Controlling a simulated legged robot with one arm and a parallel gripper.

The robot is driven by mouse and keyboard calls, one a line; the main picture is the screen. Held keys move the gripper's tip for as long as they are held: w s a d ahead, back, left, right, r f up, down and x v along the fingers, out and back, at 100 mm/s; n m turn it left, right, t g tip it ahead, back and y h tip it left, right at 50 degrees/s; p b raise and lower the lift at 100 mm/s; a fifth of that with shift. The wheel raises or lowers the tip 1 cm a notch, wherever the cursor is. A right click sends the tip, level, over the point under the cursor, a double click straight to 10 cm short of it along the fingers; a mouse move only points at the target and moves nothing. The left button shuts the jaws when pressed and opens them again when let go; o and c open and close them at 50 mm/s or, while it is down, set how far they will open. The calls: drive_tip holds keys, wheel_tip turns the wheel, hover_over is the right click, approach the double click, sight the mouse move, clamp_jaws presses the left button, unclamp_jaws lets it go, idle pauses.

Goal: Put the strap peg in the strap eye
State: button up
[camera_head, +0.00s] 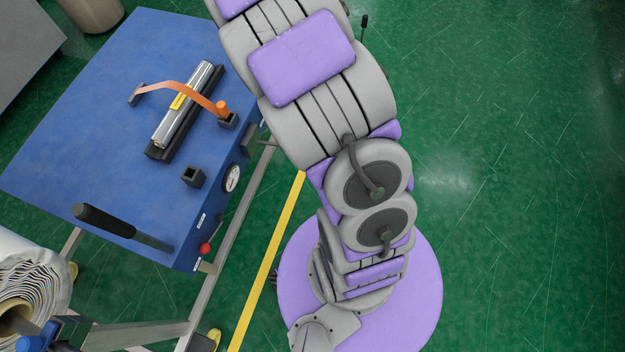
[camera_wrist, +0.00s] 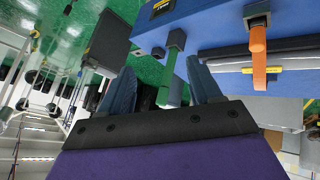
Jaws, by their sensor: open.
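An orange strap (camera_head: 180,88) arches over a wrapped silver roll (camera_head: 183,105) on the blue bench. Its orange peg (camera_head: 222,106) is at the strap's right end, beside or over a dark square block (camera_head: 229,121); I cannot tell whether it sits inside. A second dark square block with an open top (camera_head: 194,176) stands nearer the bench's front. In the wrist view the orange strap end (camera_wrist: 258,45) shows to the right of my gripper (camera_wrist: 165,80), close to a dark block (camera_wrist: 257,18). My gripper is open, with no orange part between its fingers. My gripper is outside the head view.
The blue bench (camera_head: 90,120) has a black-handled lever (camera_head: 105,221), a gauge (camera_head: 232,177) and a red knob (camera_head: 205,248) near its edge. A black cradle (camera_head: 160,152) holds the silver roll. A large roll (camera_head: 30,285) stands at lower left. Green floor is clear at right.

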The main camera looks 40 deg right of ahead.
drive_tip(key=s+a+r+g+y, duration=0.1)
drive_tip(key=s+a+r+g, duration=0.2)
drive_tip(key=s, duration=0.9)
drive_tip(key=s+a+r+m+g+y, duration=0.1)
drive_tip(key=s+a+r+g, duration=0.2)
drive_tip(key=s+a+r, duration=0.4)
drive_tip(key=s+a+r+m+g+y, duration=0.1)
drive_tip(key=s+a+r+g, duration=0.2)
drive_tip(key=s, duration=1.6)
drive_tip(key=a+r, duration=0.2)
drive_tip(key=a, duration=0.1)
drive_tip(key=shift+a+r, duration=0.25)
